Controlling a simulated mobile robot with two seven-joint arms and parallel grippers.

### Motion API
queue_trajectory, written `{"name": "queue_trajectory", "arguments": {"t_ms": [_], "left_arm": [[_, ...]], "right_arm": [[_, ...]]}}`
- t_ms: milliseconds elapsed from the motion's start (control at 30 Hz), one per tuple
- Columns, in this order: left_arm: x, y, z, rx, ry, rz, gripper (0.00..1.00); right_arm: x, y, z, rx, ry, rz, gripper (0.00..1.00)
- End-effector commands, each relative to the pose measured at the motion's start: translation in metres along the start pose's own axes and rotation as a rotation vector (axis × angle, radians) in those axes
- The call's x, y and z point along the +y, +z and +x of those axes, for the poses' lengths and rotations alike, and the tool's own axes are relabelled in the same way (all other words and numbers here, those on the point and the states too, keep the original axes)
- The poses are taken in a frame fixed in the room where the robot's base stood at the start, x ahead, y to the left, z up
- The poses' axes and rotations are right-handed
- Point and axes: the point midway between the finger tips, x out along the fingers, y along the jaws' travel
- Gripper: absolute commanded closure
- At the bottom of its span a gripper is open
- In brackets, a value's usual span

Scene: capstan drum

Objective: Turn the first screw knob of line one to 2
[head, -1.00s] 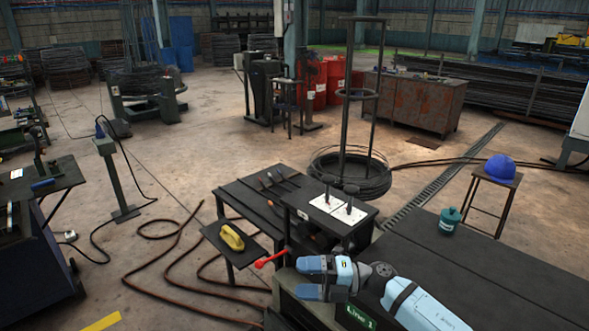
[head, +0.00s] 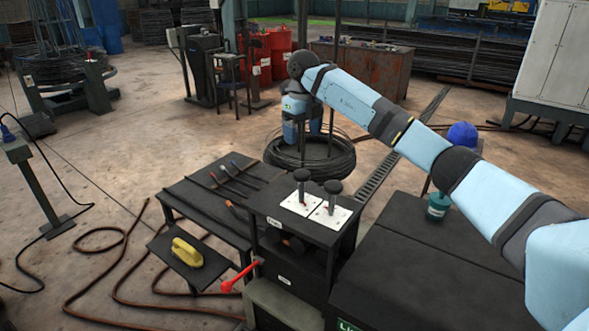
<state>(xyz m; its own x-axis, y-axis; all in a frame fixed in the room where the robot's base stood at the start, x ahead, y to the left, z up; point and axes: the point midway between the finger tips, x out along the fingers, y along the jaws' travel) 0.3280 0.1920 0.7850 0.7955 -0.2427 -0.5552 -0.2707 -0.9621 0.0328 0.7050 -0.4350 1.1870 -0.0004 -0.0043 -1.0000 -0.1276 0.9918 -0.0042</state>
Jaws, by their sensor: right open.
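Two dark, round-topped screw knobs stand upright on white plates (head: 300,204) on top of a black cabinet. The left knob (head: 302,178) and the right knob (head: 333,188) are side by side; their scale marks are too small to read. My right gripper (head: 308,138) hangs in the air above and behind the knobs, in front of the wire coil. It is open and holds nothing that I can see; its fingers are hard to make out. It touches neither knob. My left gripper is not in view.
A red-handled lever (head: 240,276) sticks out at the cabinet's left side. A black table with tools (head: 190,195) and a shelf with a yellow object (head: 187,252) are to the left. A teal canister (head: 438,206) stands on the right-hand black top.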

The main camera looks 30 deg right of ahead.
Motion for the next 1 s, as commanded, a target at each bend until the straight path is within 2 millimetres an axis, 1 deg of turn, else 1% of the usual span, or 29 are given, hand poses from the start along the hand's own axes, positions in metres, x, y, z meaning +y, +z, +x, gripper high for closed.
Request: {"name": "queue_trajectory", "arguments": {"t_ms": [33,300,500,600,700,1000], "left_arm": [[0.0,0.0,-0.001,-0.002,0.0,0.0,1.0],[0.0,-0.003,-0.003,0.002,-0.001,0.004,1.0],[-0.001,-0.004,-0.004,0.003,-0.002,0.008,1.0],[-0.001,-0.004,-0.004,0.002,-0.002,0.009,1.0],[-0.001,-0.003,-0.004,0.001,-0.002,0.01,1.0],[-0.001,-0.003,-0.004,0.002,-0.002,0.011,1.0]], "right_arm": [[0.001,-0.001,0.011,0.003,0.002,-0.001,0.2],[0.001,-0.001,0.068,0.003,0.003,-0.001,0.2],[0.002,0.0,0.103,0.001,0.004,-0.003,0.2],[0.002,0.0,0.114,0.001,0.004,-0.002,0.2],[0.002,0.0,0.12,-0.001,0.003,-0.002,0.2],[0.002,0.0,0.122,-0.002,0.003,-0.003,0.2]]}}
